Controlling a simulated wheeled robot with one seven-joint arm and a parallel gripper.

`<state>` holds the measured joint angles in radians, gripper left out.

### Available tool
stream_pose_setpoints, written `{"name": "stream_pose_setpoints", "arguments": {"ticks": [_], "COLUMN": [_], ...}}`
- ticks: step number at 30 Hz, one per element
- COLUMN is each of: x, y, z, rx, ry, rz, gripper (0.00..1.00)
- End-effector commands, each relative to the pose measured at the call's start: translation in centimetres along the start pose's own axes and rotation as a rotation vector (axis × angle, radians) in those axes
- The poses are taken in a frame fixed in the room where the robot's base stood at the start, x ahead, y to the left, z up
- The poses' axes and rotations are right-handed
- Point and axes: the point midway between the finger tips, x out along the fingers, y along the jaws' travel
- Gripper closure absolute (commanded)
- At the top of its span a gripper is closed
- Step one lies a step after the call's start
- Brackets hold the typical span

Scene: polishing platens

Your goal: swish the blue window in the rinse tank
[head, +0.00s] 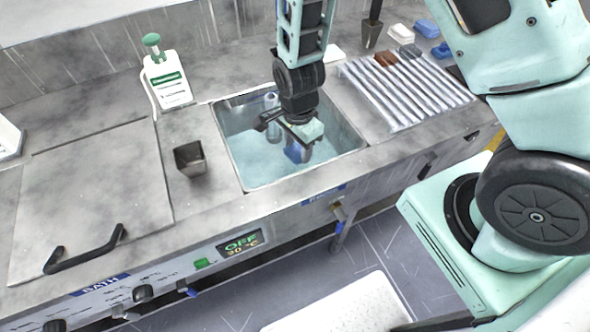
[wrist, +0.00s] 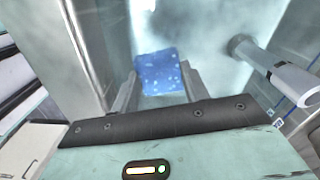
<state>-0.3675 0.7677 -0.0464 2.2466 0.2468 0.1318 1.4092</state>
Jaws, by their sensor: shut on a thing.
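The blue window (head: 294,151) is a small blue block below my wrist, over the rinse tank (head: 238,160). The tank is a square steel basin with pale blue water. My gripper (head: 299,146) is shut on the blue window, inside the tank opening. In the wrist view the window (wrist: 161,73) shows speckled blue between the two grey fingers of my gripper (wrist: 160,88). Whether its lower part is under the water I cannot tell. My wrist hides part of the tank's back edge.
A grey cylindrical fitting (wrist: 280,75) stands close on the right in the wrist view. A slatted rack (head: 408,92) lies right of the tank, with small blocks behind it. Left are a small dark cup (head: 189,159), a green-capped bottle (head: 168,82) and a lidded bath (head: 95,190).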

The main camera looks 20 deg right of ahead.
Motion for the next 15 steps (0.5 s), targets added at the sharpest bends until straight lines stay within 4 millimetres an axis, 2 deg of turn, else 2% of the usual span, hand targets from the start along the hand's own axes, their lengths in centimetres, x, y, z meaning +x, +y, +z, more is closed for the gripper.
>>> {"name": "stream_pose_setpoints", "arguments": {"ticks": [1,15], "x": [-1.0,-5.4], "y": [0.0,0.0], "z": [0.0,0.0], "rx": [0.000,-0.001], "ry": [0.000,0.000], "rz": [0.000,0.000], "gripper": [0.80,0.80]}}
